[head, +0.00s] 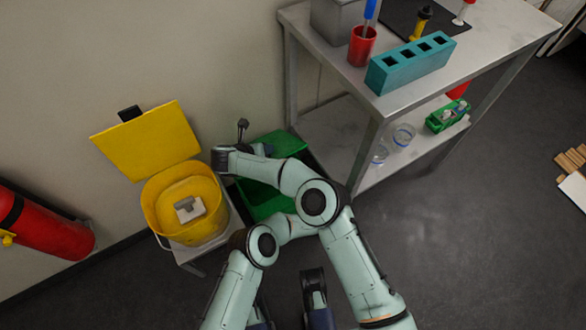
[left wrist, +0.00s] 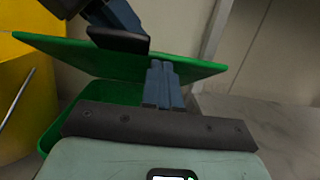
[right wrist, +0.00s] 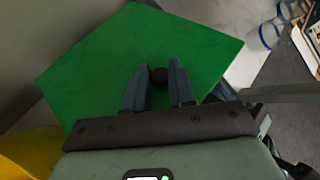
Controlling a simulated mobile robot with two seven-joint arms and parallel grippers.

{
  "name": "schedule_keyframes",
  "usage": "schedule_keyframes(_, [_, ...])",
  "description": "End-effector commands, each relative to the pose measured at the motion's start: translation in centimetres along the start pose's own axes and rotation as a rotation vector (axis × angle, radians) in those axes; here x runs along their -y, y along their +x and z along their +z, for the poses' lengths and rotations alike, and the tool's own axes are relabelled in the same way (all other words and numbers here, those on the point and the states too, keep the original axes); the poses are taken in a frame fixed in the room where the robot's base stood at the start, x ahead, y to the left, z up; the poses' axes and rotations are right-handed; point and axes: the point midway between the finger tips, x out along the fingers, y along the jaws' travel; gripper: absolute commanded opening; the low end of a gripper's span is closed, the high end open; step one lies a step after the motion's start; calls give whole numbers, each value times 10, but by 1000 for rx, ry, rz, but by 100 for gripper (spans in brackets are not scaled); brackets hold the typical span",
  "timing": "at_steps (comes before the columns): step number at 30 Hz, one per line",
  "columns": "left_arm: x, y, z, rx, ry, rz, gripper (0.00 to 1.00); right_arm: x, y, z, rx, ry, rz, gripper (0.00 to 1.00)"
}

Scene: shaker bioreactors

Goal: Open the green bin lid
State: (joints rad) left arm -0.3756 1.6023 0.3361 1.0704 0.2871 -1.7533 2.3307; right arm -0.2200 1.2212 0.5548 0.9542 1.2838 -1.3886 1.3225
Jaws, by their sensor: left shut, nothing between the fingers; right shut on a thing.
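The green bin (head: 262,203) stands on the floor between the yellow bin and the metal table, partly hidden by my arms. Its green lid (head: 282,143) fills much of the right wrist view (right wrist: 95,65). In the left wrist view the lid (left wrist: 75,55) is raised and tilted above the bin (left wrist: 105,99). My right gripper (head: 264,149) is at the lid, its fingers shut on the black knob (right wrist: 158,77). My left gripper (left wrist: 161,67) is shut and empty, close in front of the lid; whether it touches is unclear. The head view hides it behind my right arm.
An open yellow bin (head: 157,211) with its lid up stands left of the green bin. A red extinguisher (head: 45,228) is at the far left. The metal table (head: 300,17) with a lower shelf stands close on the right. Floor in front at right is clear.

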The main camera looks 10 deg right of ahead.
Motion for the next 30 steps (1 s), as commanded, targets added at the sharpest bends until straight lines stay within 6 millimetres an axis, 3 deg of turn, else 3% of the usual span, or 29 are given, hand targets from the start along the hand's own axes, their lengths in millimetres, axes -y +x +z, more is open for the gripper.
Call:
schedule_keyframes(19, [-1,14,16,-51,-3,5,0,-1,0,-4,-9,-3,-1,0])
schedule_keyframes(20, [-1,14,16,-50,-3,5,0,-1,0,-4,-9,-4,-2,34])
schedule_keyframes(21, [-1,14,16,-50,-3,5,0,-1,0,-4,-10,-4,-2,47])
schedule_keyframes(30, [-2,14,16,-50,-3,7,0,1,0,-4,-10,-3,-7,50])
